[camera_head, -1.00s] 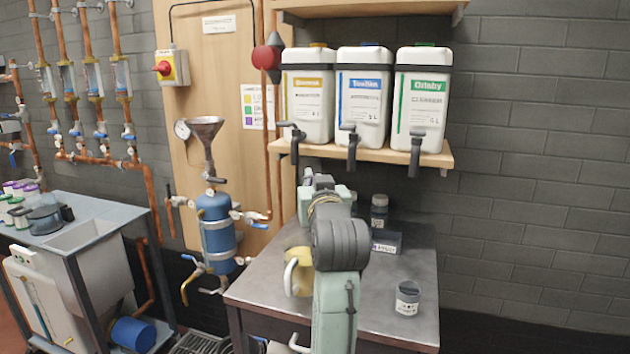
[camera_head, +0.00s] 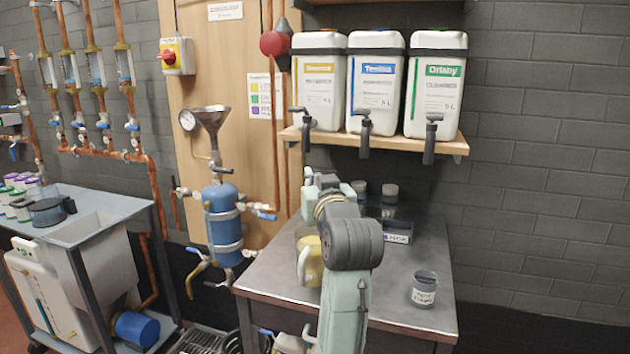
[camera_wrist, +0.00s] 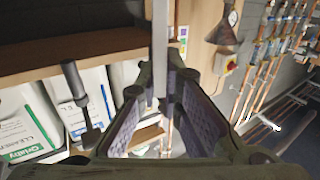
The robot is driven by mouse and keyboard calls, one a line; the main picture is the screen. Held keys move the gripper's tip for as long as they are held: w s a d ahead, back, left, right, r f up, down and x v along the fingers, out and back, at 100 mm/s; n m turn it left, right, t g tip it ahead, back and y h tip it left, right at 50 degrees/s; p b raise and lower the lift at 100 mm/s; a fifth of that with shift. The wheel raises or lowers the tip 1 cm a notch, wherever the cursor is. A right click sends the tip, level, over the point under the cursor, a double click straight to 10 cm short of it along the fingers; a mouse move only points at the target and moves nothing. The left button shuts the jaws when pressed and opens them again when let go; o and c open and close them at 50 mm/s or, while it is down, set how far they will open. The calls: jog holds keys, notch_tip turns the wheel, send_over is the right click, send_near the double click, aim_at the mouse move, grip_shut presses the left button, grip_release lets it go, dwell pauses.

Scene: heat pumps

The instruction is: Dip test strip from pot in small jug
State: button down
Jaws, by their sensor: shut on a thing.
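A small yellow jug (camera_head: 312,262) with a pale handle stands on the metal bench, partly hidden behind my arm. The pot (camera_head: 425,290), a grey jar with a white label, stands on the bench to the right. My gripper (camera_head: 318,180) is up above the back of the bench, beyond the jug, and its fingertips are mostly hidden in the head view. In the wrist view my gripper (camera_wrist: 155,100) is shut on a thin pale grey strip (camera_wrist: 160,45), which stands up between the fingers. Neither jug nor pot is clear in the wrist view.
Three white containers with taps (camera_head: 375,85) stand on a wooden shelf (camera_head: 455,146) above the bench. Dark jars (camera_head: 389,195) and a labelled box (camera_head: 397,232) sit at the bench's back. A blue vessel (camera_head: 222,218) is left of the bench. The bench (camera_head: 390,270) is bare before the pot.

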jog(key=shift+f+b, duration=2.65)
jog(key=shift+f, duration=1.65)
jog(key=shift+r, duration=0.1)
notch_tip(320, 180, up, 11)
jog(key=p, duration=0.9)
jog(key=shift+p, duration=0.3)
jog(key=shift+f, duration=0.2)
